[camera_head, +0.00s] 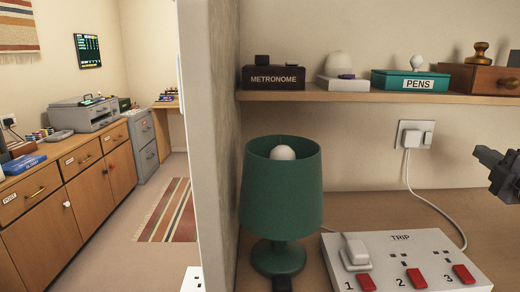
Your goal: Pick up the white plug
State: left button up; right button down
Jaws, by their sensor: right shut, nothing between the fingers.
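A white plug (355,250) sits on the first outlet of a white power strip (440,258) marked TRIP. Another white plug (412,136) is in the wall socket (428,128), with a white cable running down to the strip. My right gripper (490,168) is at the right edge, shut and empty, above the desk and apart from both plugs. Part of it is cut off by the frame. My left gripper is not in view.
A green lamp (281,195) stands left of the strip. The strip has red switches (417,278) numbered 1 to 3. A shelf (370,95) above holds a metronome box (274,79), a green PENS box (408,82) and a wooden box (478,78). A wall end (217,130) bounds the left side.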

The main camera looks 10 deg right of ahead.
aim_at(355, 258)
jog(key=k+j, duration=0.15)
jog(key=k, duration=0.75)
